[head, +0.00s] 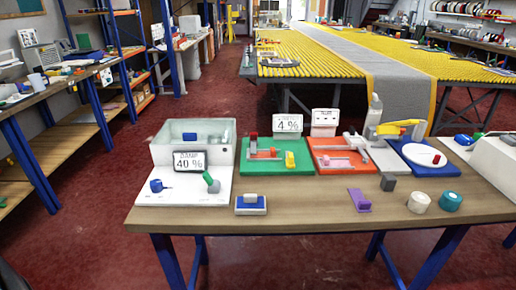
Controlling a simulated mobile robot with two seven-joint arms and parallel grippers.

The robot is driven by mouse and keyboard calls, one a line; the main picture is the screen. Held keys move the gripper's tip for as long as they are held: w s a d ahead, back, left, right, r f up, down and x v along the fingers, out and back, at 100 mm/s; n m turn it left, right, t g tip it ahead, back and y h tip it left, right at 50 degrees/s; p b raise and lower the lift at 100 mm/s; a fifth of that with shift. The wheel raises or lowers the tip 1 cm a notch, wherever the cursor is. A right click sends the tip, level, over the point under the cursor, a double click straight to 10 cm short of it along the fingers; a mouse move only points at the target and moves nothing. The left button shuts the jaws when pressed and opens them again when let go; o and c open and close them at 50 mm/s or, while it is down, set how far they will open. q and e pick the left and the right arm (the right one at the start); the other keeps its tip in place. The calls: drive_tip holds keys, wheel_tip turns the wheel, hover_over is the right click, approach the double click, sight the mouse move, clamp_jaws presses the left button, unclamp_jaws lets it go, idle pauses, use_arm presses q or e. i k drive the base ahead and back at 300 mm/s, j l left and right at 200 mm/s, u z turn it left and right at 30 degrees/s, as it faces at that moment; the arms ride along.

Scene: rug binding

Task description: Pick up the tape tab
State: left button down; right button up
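I cannot tell for certain which piece is the tape tab. A small purple piece (360,200) lies near the front edge of the wooden workbench (310,213), with a raised part at one end. To its right stand a white roll (419,202) and a teal roll (450,201), which look like tape rolls. No loose tape end can be made out on either roll at this size. Neither of my grippers shows in the head view.
A grey block (388,183) stands behind the purple piece. A blue-and-white block (251,204) sits further left. Green (247,167), orange (323,168) and blue (403,147) stations and a white basin (163,155) line the back. Bare wood lies between the blue-and-white block and purple piece.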

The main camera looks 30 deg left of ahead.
sight(273, 154)
drive_tip(key=u, duration=0.95)
drive_tip(key=i+l, duration=0.1)
